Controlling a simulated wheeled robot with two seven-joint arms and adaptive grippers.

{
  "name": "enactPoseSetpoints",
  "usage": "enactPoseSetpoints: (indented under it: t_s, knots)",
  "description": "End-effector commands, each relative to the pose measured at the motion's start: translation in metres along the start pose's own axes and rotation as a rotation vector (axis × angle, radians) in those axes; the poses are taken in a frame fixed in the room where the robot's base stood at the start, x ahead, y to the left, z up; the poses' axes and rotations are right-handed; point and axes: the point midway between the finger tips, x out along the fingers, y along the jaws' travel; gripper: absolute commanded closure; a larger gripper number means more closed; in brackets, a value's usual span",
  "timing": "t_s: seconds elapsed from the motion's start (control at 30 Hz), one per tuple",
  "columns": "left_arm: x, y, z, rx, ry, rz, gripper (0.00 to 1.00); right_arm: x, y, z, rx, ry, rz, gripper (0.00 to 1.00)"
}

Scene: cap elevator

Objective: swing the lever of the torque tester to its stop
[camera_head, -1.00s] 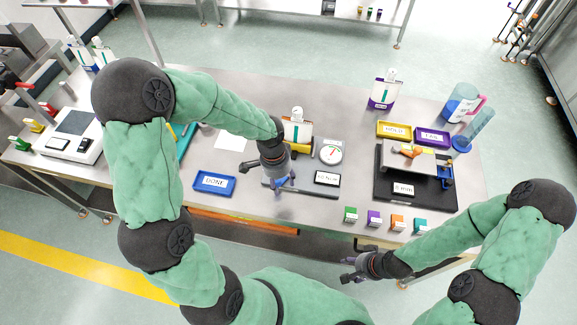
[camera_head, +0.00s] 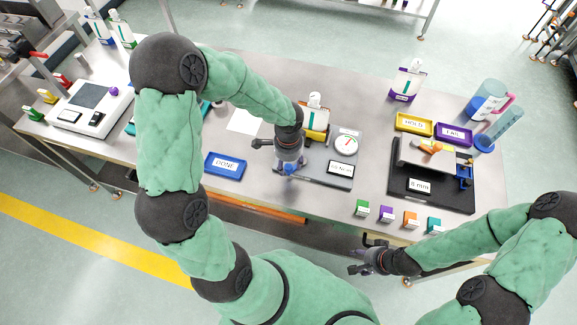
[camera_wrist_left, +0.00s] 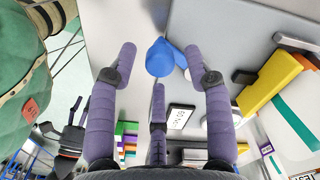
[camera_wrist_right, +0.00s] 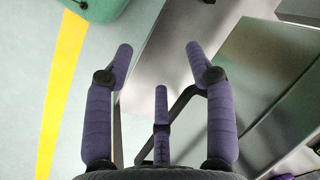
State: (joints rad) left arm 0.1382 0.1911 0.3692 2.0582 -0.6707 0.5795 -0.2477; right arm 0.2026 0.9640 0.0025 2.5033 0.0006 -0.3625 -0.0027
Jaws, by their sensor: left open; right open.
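The torque tester (camera_head: 318,180) is a grey plate with a round white dial (camera_head: 346,145) and a black-framed display (camera_head: 341,168). Its dial and display stand right of my left gripper (camera_head: 290,172). That gripper is open and points down over the tester's left end. In the left wrist view a blue rounded knob (camera_wrist_left: 160,58), which looks like the lever's handle, lies between the spread fingertips. I cannot tell whether they touch it. The rest of the lever is mostly hidden by the gripper. My right gripper (camera_head: 360,259) is open and empty, in front of the table edge.
A blue DONE tray (camera_head: 225,167) lies left of the tester. A yellow holder (camera_head: 318,119) with a white bottle stands just behind it. Several small coloured boxes (camera_head: 386,214) line the front edge. A black fixture board (camera_head: 440,196) and yellow and purple trays are at right.

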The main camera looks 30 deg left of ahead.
Motion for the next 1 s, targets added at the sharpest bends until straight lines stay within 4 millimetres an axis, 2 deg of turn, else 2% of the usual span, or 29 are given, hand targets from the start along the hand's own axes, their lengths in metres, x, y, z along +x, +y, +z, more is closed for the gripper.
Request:
enactPoseSetpoints:
  t_s: [0.13,0.47,0.63,0.67,1.0]
  knots:
    - [0.0109,-0.0001,-0.0003,0.001,0.001,0.000,0.49,0.0037,0.0013,-0.0003,0.000,0.000,0.000,0.45]
    - [0.0126,0.0000,-0.0003,0.000,0.001,0.000,0.49,0.0036,0.0013,-0.0003,0.000,0.000,0.000,0.45]
    - [0.0125,0.0000,-0.0003,0.000,0.001,0.000,0.97,0.0036,0.0013,-0.0003,0.000,0.000,0.000,0.45]
    - [0.0125,0.0000,-0.0003,0.000,0.001,0.000,1.00,0.0036,0.0013,-0.0003,0.000,0.000,0.000,0.45]
    - [0.0118,-0.0015,0.0002,0.020,0.001,0.000,1.00,0.0009,0.0003,-0.0002,0.000,0.000,0.000,0.45]
